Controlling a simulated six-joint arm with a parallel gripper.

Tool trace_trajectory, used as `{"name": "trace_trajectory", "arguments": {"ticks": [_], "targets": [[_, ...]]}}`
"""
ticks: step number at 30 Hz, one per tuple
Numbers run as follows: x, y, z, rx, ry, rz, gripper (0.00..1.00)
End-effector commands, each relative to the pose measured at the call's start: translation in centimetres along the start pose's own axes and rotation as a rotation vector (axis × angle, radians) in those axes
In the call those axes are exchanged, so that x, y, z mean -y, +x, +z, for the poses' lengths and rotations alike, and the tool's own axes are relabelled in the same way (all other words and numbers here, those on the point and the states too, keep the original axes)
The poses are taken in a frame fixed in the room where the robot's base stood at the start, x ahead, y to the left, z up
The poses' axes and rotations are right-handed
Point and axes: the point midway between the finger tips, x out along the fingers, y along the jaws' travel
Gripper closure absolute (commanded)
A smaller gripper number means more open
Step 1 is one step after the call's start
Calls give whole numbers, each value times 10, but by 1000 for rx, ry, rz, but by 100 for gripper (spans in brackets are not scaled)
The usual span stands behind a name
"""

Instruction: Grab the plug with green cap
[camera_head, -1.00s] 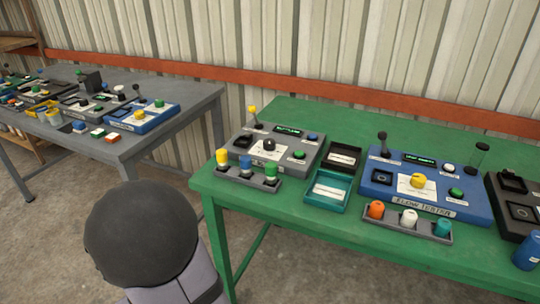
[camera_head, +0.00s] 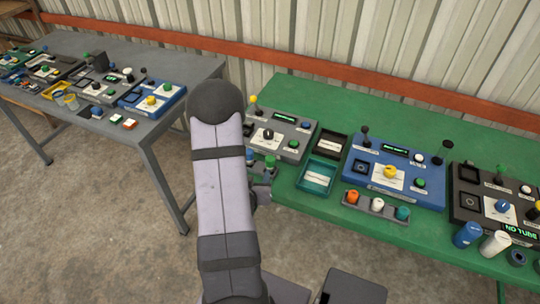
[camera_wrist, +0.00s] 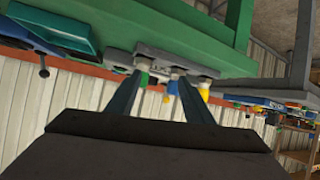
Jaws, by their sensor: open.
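The plug with the green cap (camera_head: 270,161) stands in a small grey rack at the left end of the green table. A blue-capped plug (camera_head: 248,164) is beside it; my arm hides the rack's left part in the head view. In the wrist view, which is upside down, the green cap (camera_wrist: 145,79) shows just right of my left finger, with blue (camera_wrist: 172,86) and yellow (camera_wrist: 203,88) caps further right. My gripper (camera_wrist: 160,75) is open, its fingers pointing toward the rack (camera_wrist: 160,58). Nothing is visibly held. In the head view my arm mostly hides it.
Behind the rack is a grey control panel (camera_head: 292,143). Right of it are a teal tray (camera_head: 317,178), a blue panel (camera_head: 425,188) and another rack (camera_head: 376,207) with orange, white and teal caps. Loose cylinders stand further right. A grey table (camera_head: 195,70) is at left.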

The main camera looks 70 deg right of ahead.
Motion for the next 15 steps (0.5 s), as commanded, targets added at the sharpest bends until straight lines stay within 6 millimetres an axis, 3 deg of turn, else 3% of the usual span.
{"name": "trace_trajectory", "arguments": {"ticks": [1,6,15], "targets": [[-12,-4,-8,-21,35,17,53],[-29,-6,-18,-82,106,34,53],[-31,-1,-18,-98,120,36,53]]}}
